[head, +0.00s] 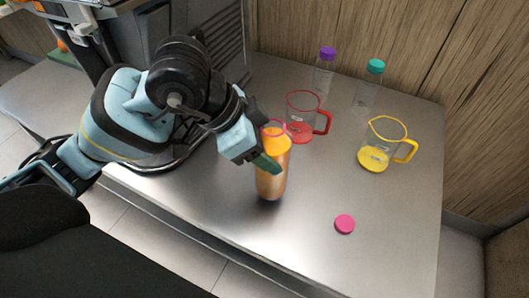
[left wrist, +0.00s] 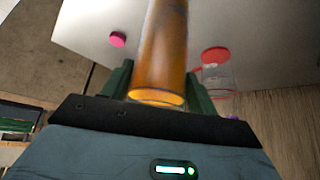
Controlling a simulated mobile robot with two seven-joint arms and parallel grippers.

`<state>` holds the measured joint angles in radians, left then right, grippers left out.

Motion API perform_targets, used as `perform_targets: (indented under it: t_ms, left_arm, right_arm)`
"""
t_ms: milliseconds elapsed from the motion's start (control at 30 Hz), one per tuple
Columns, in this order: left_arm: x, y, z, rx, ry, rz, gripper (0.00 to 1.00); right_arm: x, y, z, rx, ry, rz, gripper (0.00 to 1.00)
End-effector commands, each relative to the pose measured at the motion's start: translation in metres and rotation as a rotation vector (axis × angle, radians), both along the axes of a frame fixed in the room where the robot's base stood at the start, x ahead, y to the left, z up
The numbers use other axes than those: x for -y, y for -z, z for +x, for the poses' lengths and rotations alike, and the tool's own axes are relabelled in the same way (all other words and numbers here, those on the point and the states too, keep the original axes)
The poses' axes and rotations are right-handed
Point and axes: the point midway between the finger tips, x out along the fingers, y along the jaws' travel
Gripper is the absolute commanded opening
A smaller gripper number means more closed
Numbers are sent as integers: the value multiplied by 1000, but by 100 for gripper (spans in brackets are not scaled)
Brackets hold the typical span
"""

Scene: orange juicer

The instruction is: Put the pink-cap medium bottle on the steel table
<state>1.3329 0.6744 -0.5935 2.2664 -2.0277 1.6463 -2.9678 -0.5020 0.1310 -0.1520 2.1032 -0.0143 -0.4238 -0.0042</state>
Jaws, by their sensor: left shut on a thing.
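The medium bottle (head: 271,183) is clear and full of orange juice, with a pinkish open rim and no cap on it. It stands upright at or just above the steel table (head: 215,205); I cannot tell if its base touches. My left gripper (head: 268,160) is shut on the bottle's upper half. In the left wrist view the bottle (left wrist: 163,55) runs between the two green fingers of the left gripper (left wrist: 158,85). A pink cap (head: 344,224) lies loose on the table to the right; it also shows in the left wrist view (left wrist: 118,39). My right gripper is not in view.
A red measuring jug (head: 301,115) stands just behind the bottle. A yellow jug (head: 375,158), a purple-cap bottle (head: 325,75) and a teal-cap bottle (head: 368,90) stand further right and back. A dark machine (head: 190,25) is at the back left. The table's front is clear.

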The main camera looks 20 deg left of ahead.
Motion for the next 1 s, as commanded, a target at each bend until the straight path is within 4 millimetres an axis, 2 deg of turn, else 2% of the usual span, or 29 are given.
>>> perform_targets:
  t_ms: [100,200,667,700,833,1000]
  left_arm:
    - [0,16,0,-2,0,-4,0]
    - [0,22,0,1,-1,-3,0]
    - [0,27,0,2,-1,-2,0]
    - [0,27,0,0,-1,0,64]
    - [0,26,0,0,-1,0,81]
    - [0,26,0,0,-1,0,81]
  right_arm:
    - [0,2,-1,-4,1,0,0]
    - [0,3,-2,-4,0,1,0]
    - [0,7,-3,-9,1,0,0]
    - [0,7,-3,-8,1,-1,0]
    - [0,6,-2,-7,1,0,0]
    - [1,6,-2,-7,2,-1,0]
